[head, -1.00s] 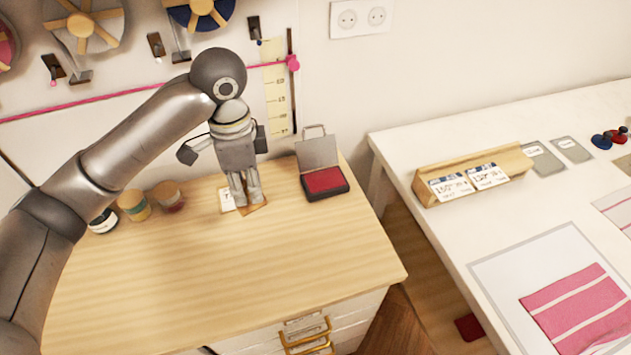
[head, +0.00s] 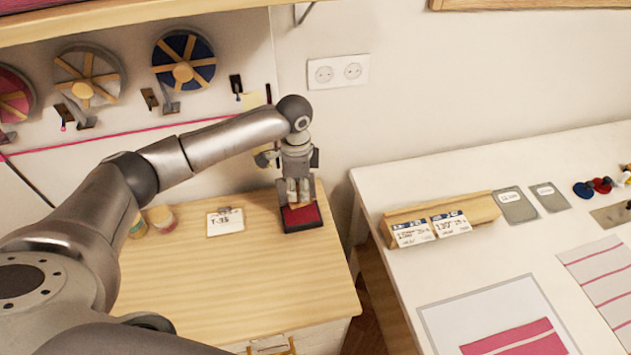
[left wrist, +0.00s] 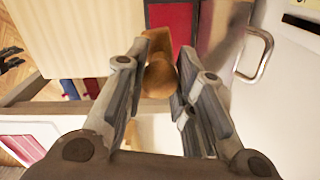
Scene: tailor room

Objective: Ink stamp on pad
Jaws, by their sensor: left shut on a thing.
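The ink pad (head: 312,212) is a small open case with a red surface, near the right back of the wooden cabinet top. Its red surface also shows in the left wrist view (left wrist: 170,22). My left gripper (head: 297,196) points down over the pad. It is shut on the wooden stamp, whose round knob (left wrist: 160,77) and block show between the fingers in the left wrist view. In the head view the fingers mostly hide the stamp. I cannot tell whether its underside touches the pad. My right gripper is not seen.
A clipboard-like label (head: 225,222) lies left of the pad. Jars (head: 161,217) stand farther left, partly behind my arm. The wall is close behind. A white table (head: 400,275) with a card holder (head: 470,212) is to the right, across a gap. The cabinet's front middle is clear.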

